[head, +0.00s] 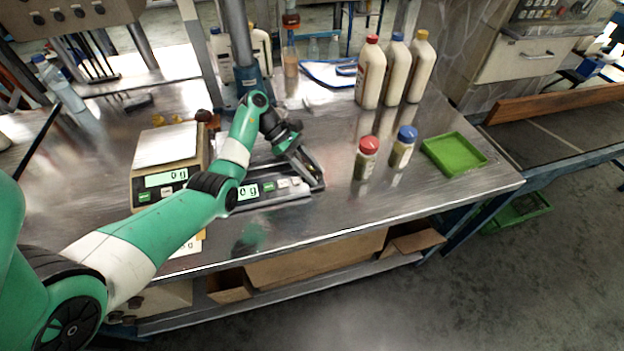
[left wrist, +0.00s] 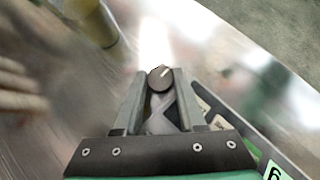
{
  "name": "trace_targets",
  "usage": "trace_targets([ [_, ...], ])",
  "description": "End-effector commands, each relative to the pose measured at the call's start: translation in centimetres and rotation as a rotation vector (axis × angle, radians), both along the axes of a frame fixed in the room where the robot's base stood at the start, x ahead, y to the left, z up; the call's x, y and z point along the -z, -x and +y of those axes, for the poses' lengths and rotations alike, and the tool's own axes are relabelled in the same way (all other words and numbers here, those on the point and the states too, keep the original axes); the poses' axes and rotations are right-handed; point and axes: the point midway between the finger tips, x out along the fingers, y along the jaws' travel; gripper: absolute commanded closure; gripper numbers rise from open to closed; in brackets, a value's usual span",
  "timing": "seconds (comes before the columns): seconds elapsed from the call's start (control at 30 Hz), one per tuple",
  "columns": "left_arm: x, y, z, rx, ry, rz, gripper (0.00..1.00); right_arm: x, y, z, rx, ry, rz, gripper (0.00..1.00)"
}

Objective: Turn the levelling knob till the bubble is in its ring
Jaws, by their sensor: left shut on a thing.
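The levelling knob (left wrist: 160,77) is a small round dark knob with a pale mark, seen in the left wrist view between my fingertips. My left gripper (left wrist: 159,84) is shut on it, one finger on each side. In the head view my left gripper (head: 314,178) reaches down at the right end of the front scale (head: 270,196), whose green display reads 0 g. The knob is hidden there by the gripper. I cannot make out the bubble or its ring in either view. My right gripper is not in view.
A second scale (head: 170,146) stands behind to the left. A red-capped jar (head: 365,160) and a blue-capped jar (head: 402,149) stand right of the gripper, beside a green tray (head: 454,153). Three tall bottles (head: 394,75) stand further back. The front right table edge is clear.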

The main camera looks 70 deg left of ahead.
Motion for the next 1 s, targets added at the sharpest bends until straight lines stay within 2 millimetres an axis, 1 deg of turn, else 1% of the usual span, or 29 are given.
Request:
trace_targets([
  [0.03,0.4,-0.1,0.1,0.018,-0.002,-0.003,1.0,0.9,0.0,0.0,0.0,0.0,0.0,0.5],
  [0.2,-0.1,0.0,0.0,0.037,0.0,-0.001,1.0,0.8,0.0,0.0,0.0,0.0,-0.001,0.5],
  [0.37,-0.1,0.0,0.0,0.037,0.0,0.0,1.0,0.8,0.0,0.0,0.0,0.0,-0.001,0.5],
  [0.4,-0.1,0.0,0.0,0.037,0.0,0.0,0.57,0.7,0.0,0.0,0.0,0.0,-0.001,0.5],
  [0.53,-0.1,0.0,0.0,0.036,0.0,-0.001,0.33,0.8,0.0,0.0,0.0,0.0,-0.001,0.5],
  [0.57,-0.1,0.0,0.0,0.036,-0.001,0.0,0.3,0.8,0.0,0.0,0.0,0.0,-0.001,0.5],
  [0.83,-0.1,0.0,0.1,0.035,-0.001,0.0,0.3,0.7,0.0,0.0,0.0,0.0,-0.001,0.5],
  [0.93,-0.9,0.3,0.5,0.033,-0.001,0.0,0.3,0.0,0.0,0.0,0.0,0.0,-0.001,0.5],
  [1.0,-1.9,0.7,1.1,0.033,-0.001,0.0,0.3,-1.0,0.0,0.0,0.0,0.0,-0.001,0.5],
])
